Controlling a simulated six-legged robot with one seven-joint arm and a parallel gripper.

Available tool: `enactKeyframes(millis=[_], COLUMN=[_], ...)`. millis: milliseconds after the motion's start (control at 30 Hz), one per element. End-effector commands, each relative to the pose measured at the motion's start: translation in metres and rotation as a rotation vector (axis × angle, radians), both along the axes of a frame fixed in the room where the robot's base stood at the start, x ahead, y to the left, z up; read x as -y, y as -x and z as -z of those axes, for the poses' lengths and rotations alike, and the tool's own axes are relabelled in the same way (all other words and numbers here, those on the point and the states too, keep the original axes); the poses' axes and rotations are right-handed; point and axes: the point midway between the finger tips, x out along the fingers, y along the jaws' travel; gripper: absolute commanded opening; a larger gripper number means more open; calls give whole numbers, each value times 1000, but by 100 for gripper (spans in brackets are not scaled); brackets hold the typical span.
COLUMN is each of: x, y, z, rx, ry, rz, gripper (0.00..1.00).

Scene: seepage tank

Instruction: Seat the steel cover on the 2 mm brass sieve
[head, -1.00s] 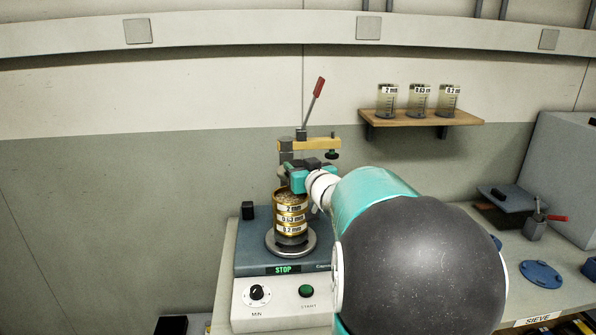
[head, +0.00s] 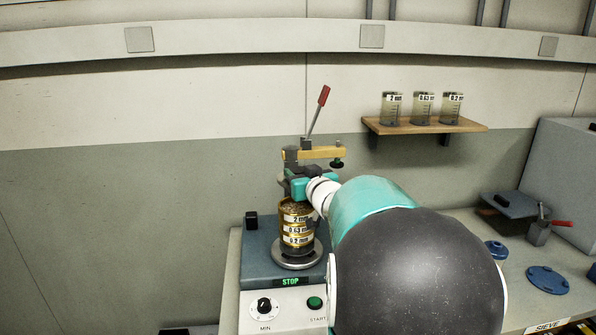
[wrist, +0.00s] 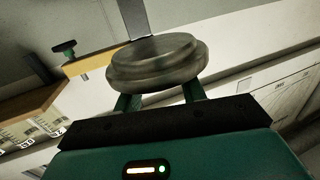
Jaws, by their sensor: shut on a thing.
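The steel cover (wrist: 155,62), a round stepped grey disc, is between the fingers of my gripper (wrist: 159,94) in the wrist view. In the head view my gripper (head: 300,187) is just above the sieve stack, and I cannot make out the cover there. The 2 mm brass sieve (head: 297,218) is at the top of the stack, its brown, grainy contents showing at the open top. Below it are the 0.63 mm sieve (head: 297,229) and the 0.2 mm sieve (head: 297,240). The stack stands upright on the shaker's round plate (head: 296,258).
A yellow clamp arm with a red lever (head: 318,108) stands behind the stack, close to my gripper. The shaker (head: 290,303) reads STOP. A wall shelf (head: 425,126) with three labelled beakers is at the right. Blue discs (head: 546,279) lie on the bench at right.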

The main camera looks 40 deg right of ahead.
Motion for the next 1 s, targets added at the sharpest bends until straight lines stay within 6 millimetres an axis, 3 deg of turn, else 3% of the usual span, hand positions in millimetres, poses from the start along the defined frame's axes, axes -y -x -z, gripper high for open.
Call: enactKeyframes(millis=[400, 1000], x=[-1, -1], y=[-2, -2], z=[42, 49], rx=[-2, 0], ry=[-2, 0], rz=[-1, 0], gripper=[13, 13])
